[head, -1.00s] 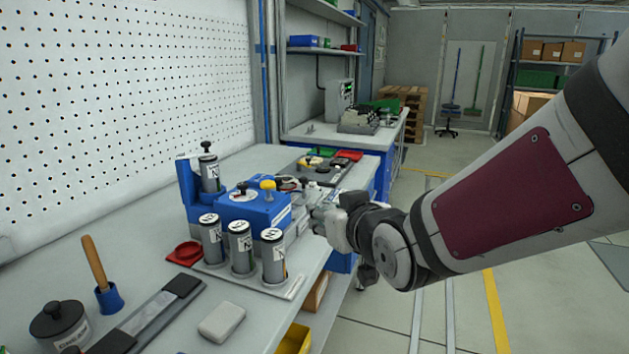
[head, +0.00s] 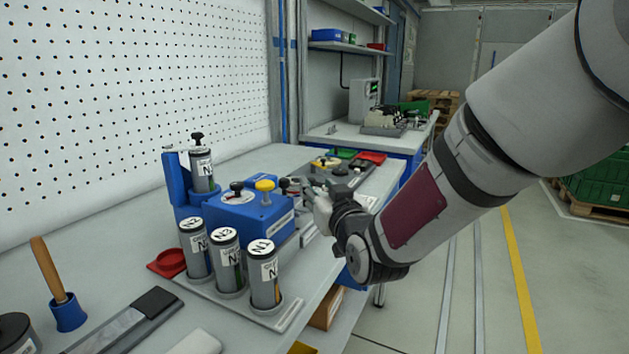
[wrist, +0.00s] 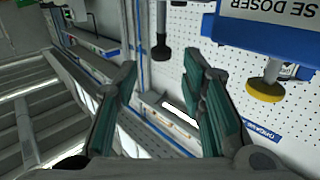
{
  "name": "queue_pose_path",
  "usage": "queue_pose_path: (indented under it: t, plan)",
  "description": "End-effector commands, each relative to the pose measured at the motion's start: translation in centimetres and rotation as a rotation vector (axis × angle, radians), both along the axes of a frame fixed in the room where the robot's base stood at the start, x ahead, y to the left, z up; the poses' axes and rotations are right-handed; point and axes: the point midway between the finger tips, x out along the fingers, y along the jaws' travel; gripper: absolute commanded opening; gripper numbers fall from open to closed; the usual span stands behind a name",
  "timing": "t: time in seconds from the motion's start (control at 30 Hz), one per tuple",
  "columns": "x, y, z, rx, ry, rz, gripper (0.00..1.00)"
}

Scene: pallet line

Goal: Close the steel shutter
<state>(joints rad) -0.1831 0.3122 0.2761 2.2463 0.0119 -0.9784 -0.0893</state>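The blue doser box (head: 250,215) stands on the bench in the head view, with a yellow knob (head: 265,185) and a black knob (head: 236,187) on top. Its label and yellow knob (wrist: 265,88) show at the right of the wrist view. My gripper (wrist: 160,68) is open and empty, its two green-padded fingers apart. A black knob on a stem (wrist: 160,50) shows between the fingertips in the picture, not visibly gripped. In the head view my gripper (head: 315,203) is just right of the doser. I cannot single out the steel shutter with certainty.
A red dish (head: 170,263) and a wooden-handled tool (head: 50,275) are at the left.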

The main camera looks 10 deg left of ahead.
Motion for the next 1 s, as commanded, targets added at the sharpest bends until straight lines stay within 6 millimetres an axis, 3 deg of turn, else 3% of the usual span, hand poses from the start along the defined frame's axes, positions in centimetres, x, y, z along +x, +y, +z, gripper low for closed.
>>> queue_pose_path:
  t: [0.1, 0.3, 0.73, 0.9, 1.0]
  plan:
    - [2.1, 1.0, -0.1, 0.0, 0.001, 0.001, 0.37]
    - [4.3, 2.1, 0.0, 0.0, 0.0, 0.001, 0.37]
    - [5.1, 2.4, 0.0, -0.001, 0.0, 0.001, 0.37]
    - [5.1, 2.4, 0.0, -0.001, 0.0, 0.001, 0.01]
    - [5.1, 2.4, 0.0, -0.001, 0.0, 0.001, 0.0]
